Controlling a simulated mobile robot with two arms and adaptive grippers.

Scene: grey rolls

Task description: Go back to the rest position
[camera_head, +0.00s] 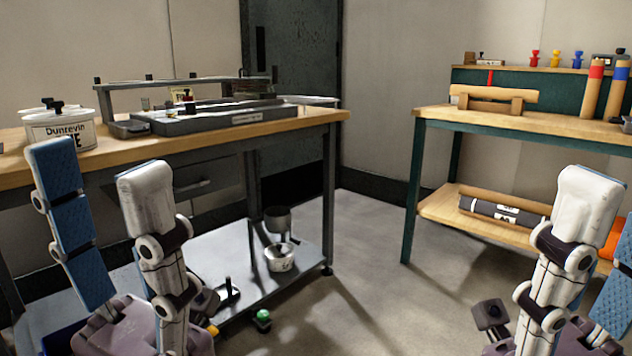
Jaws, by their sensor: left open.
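My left gripper (100,185) is at the lower left of the head view, in front of the left bench. Its two fingers point up and stand apart, with blue inner pads, and nothing shows between them. My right gripper (604,215) is at the lower right edge, in front of the right bench. One white finger points up; the other is cut off by the picture edge, so its opening is unclear. No object shows in it.
The left bench (318,117) carries a white tub (60,132) and a grey tray-like fixture (215,120). The right bench (430,112) holds cardboard tubes (592,90); a dark roll (503,210) lies on its lower shelf. Floor (370,270) between the benches is clear.

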